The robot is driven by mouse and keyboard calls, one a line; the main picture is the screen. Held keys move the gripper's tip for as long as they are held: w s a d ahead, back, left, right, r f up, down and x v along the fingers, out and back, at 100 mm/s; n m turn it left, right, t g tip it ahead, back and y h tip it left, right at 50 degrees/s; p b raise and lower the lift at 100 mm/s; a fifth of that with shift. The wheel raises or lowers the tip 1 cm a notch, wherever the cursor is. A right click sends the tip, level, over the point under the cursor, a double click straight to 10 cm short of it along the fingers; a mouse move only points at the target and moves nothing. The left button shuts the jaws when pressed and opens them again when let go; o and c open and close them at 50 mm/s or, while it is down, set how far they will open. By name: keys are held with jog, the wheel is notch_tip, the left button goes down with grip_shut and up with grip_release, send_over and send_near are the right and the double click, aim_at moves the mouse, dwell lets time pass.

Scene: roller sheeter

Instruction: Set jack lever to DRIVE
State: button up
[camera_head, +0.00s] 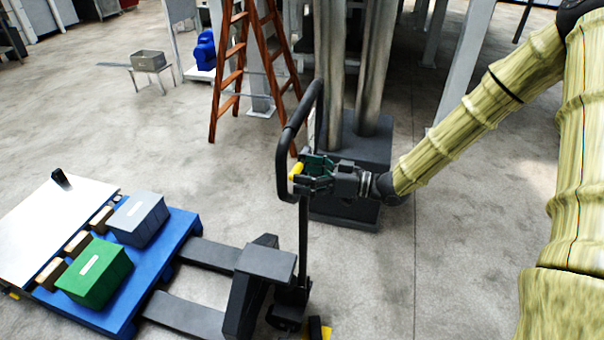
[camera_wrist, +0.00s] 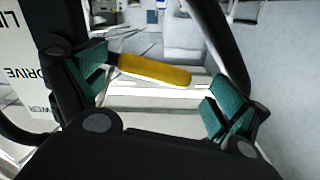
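The yellow jack lever (camera_head: 297,171) sits on the handle of the pallet jack (camera_head: 262,268), inside the black handle loop (camera_head: 287,145). In the wrist view the lever (camera_wrist: 155,71) reaches in from the left between my gripper's two green-padded fingers. My gripper (camera_head: 314,174) is at the handle from the right. In the wrist view its fingertips (camera_wrist: 160,88) are well apart, with a clear gap between the lever and the right pad. I cannot tell whether the left pad touches the lever. A white label (camera_wrist: 28,62) at the left shows "DRIVE" with partly cut-off words above and below.

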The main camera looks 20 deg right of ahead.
jog(key=shift+d+f, duration=0.2)
jog(key=shift+d, duration=0.7)
jog(key=shift+s+d, duration=0.4)
jog(key=shift+d, duration=0.1)
jog(key=v, duration=1)
jog(key=shift+d, duration=0.2)
jog(key=shift+s+a, duration=0.1)
